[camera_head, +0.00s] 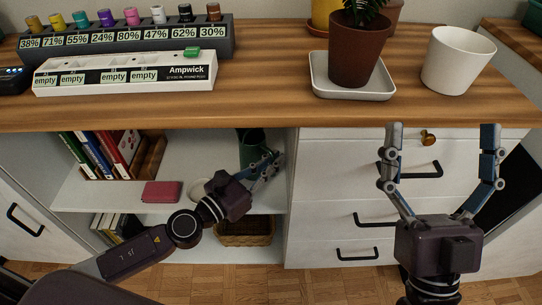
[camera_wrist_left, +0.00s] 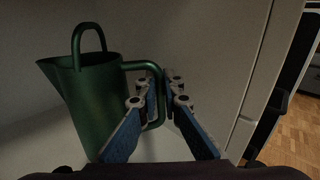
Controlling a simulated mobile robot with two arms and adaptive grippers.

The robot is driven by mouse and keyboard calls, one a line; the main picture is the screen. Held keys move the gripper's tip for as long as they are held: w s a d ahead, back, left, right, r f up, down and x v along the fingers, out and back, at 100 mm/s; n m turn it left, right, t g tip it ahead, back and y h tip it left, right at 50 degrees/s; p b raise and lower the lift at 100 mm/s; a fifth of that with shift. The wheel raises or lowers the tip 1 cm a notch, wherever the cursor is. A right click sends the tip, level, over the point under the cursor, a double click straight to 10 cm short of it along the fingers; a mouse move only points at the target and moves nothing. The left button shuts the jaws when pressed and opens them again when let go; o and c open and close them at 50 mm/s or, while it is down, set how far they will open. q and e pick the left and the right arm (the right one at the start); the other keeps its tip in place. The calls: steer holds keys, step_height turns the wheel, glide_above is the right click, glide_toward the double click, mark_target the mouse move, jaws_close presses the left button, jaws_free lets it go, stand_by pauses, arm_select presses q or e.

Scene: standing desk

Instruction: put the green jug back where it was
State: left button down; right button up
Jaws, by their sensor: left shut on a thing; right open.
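The green jug (camera_head: 249,147) is inside the open shelf under the desk top, at the right end of the upper compartment. In the left wrist view the jug (camera_wrist_left: 92,105) looks upright, with a spout at left, a loop on top and a side handle at right. My left gripper (camera_head: 272,163) reaches into the shelf. In its wrist view my left gripper (camera_wrist_left: 163,88) is shut on the side handle. The jug's base is hidden, so I cannot tell if it touches the shelf board. My right gripper (camera_head: 442,128) is open and empty in front of the drawers.
The shelf board (camera_head: 100,196) also carries books (camera_head: 105,153), a pink box (camera_head: 161,191) and a pale round item (camera_head: 199,188). The cabinet's drawers (camera_head: 340,180) adjoin on the right. A potted plant (camera_head: 358,50) and white pot (camera_head: 456,62) stand above on the desk top.

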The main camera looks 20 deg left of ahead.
arm_select(q)
steer(key=shift+w+f, duration=0.2)
steer(key=shift+f, duration=0.05)
steer(key=shift+s+r, duration=0.15)
steer(key=shift+r, duration=0.05)
arm_select(e)
steer(key=shift+r, duration=0.1)
arm_select(q)
steer(key=shift+f, duration=0.1)
arm_select(e)
steer(key=shift+s+r+t, duration=0.2)
steer(key=shift+s+t, duration=0.05)
steer(key=shift+t, duration=0.05)
